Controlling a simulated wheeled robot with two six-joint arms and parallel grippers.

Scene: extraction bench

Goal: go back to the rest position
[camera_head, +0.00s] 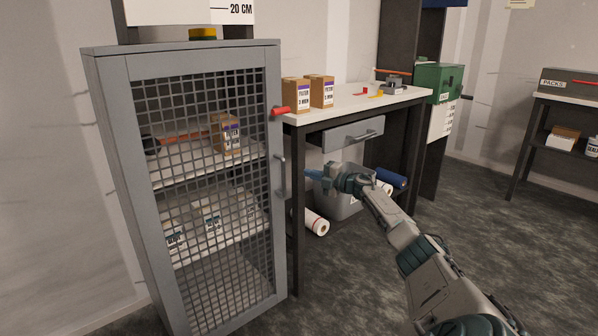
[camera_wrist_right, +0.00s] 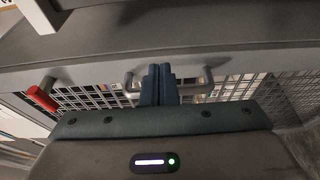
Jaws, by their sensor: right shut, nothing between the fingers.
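My right gripper (camera_head: 313,174) is shut and empty, in front of the bench and just right of the cabinet door handle (camera_head: 281,176) in the head view. In the right wrist view its blue fingers (camera_wrist_right: 159,84) are together, with the handle (camera_wrist_right: 205,82) behind them. I cannot tell whether they touch it. The grey cabinet (camera_head: 181,48) has a mesh door that appears shut. A red latch handle (camera_head: 280,111) sticks out at its upper right, and it also shows in the right wrist view (camera_wrist_right: 42,97). My left gripper is not in view.
A dark shelf (camera_head: 565,99) stands far right. The floor (camera_head: 490,220) between is clear.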

